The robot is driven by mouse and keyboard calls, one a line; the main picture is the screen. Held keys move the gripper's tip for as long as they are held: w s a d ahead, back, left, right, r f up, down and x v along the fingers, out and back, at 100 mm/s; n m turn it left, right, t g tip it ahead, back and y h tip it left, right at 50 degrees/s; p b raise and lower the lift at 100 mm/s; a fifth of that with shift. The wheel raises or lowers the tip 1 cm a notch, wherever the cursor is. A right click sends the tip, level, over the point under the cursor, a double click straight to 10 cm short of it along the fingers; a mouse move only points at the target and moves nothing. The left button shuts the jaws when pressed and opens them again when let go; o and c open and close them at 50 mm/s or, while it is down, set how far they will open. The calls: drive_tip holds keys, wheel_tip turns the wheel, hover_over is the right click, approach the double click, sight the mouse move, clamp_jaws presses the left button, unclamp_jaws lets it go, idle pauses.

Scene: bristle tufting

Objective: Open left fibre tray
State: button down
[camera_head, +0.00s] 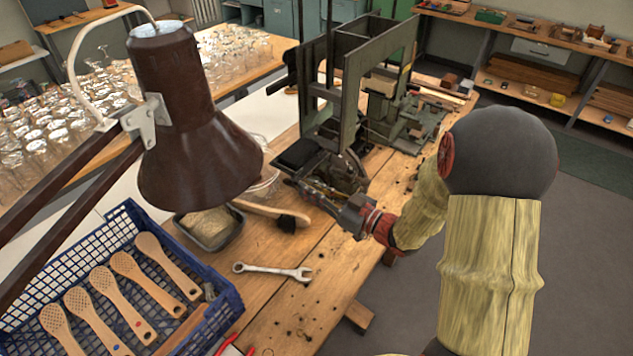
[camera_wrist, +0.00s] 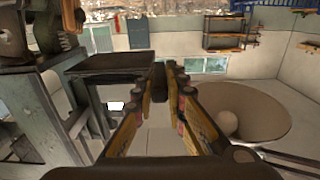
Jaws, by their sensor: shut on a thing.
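The tufting machine (camera_head: 352,90) stands on the wooden bench, with a dark tray-like part (camera_head: 300,153) low on its left side. I take this part to be the left fibre tray. In the wrist view the dark flat-topped tray (camera_wrist: 108,64) lies just left of my fingertips. My gripper (camera_head: 306,187) reaches in from the right, low at the machine's front. In the wrist view my gripper (camera_wrist: 163,88) has its fingers close together on a small dark piece (camera_wrist: 158,76) beside the tray, seemingly its handle. Whether the tray is pulled out cannot be told.
A brown lamp (camera_head: 190,120) hangs over the bench at left; its open shade (camera_wrist: 262,105) is right of my fingers in the wrist view.

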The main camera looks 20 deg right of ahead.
drive_tip(key=shift+s+a, duration=0.1)
drive_tip(key=shift+a, duration=0.05)
drive_tip(key=c, duration=2.1)
unclamp_jaws()
drive_tip(key=shift+s+a, duration=0.1)
drive_tip(key=shift+s+d, duration=0.35)
drive_tip(key=shift+d, duration=0.1)
drive_tip(key=v, duration=1.1)
drive_tip(key=shift+f, duration=0.1)
